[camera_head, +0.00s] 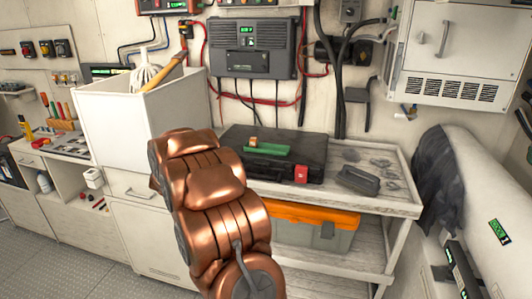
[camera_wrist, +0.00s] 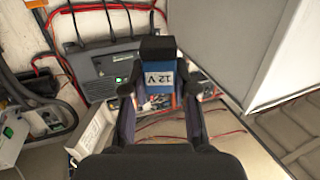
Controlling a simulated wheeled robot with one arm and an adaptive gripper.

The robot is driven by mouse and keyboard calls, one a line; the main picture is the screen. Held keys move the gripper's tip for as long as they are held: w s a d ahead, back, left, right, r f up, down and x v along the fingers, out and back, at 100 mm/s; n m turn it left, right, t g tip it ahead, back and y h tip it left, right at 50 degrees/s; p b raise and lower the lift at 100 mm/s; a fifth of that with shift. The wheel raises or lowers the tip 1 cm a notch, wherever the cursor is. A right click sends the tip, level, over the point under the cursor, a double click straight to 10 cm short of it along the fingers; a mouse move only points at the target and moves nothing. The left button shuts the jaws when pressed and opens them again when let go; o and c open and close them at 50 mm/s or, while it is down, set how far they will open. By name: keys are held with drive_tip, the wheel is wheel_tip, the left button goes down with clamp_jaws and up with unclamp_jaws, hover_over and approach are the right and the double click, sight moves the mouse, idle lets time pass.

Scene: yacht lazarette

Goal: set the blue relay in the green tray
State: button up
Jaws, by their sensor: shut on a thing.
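My gripper (camera_wrist: 158,88) is shut on the blue relay (camera_wrist: 158,75), a dark block with a blue band and a "12 V" label, held between the two fingers in the wrist view. In the head view my copper arm hides the gripper, and I cannot see the relay there. The green tray (camera_head: 268,151) is a small, shallow piece lying on top of a black case (camera_head: 290,143) on the bench. A small tan item sits at its left end. I cannot make out the tray in the wrist view.
The black case has a red tag (camera_head: 301,174) at its front. A dark tool (camera_head: 358,180) lies to its right on the white bench (camera_head: 405,205). A white bin (camera_head: 115,112) with utensils stands left of my arm. A grey charger unit (camera_head: 253,48) with cables hangs behind.

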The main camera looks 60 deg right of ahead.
drive_tip(key=s+d+f+m+g+p, duration=0.1)
drive_tip(key=s+d, duration=0.3)
drive_tip(key=d, duration=0.4)
drive_tip(key=s+d+f+m+g+h+p, duration=0.1)
drive_tip(key=s+d, duration=0.3)
drive_tip(key=d, duration=0.5)
drive_tip(key=s+d+m+g+h+p, duration=0.1)
drive_tip(key=s+d, duration=0.3)
drive_tip(key=d, duration=0.5)
drive_tip(key=shift+s+d+f+g, duration=0.2)
drive_tip(key=shift+f+g, duration=0.2)
drive_tip(key=shift+g, duration=0.4)
drive_tip(key=shift+f+h+p, duration=0.3)
drive_tip(key=shift+f+p, duration=0.6)
drive_tip(key=shift+f, duration=0.6)
drive_tip(key=shift+f+m, duration=0.3)
drive_tip(key=shift+f, duration=0.15)
drive_tip(key=o, duration=1)
